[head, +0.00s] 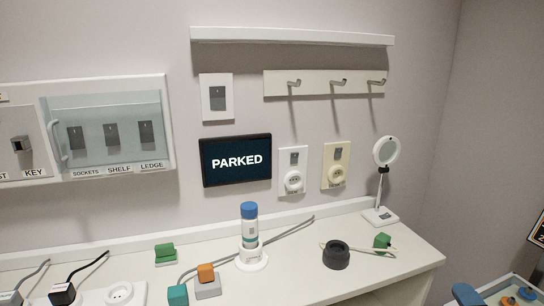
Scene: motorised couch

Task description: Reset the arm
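Neither of my grippers is in view. A dark screen (236,160) on the wall reads "PARKED". To its left is a white wall panel (105,90) with a clear cover (108,125) over several dark switches labelled SOCKETS, SHELF and LEDGE. The cover looks shut, with a handle at its left. Left of it is a key switch (20,144) labelled KEY; the panel's far left is cut off. A single switch (217,98) is above the screen. No arm to be reset can be made out.
The white ledge (310,282) holds a blue-capped bottle (249,222) in a white holder, a black ring-shaped object (336,254), a lamp (385,152), green blocks (165,253) and a socket strip (119,294) with plugs. Hooks (338,82) and two wall sockets (292,172) are above. A tray stands lower right (495,284).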

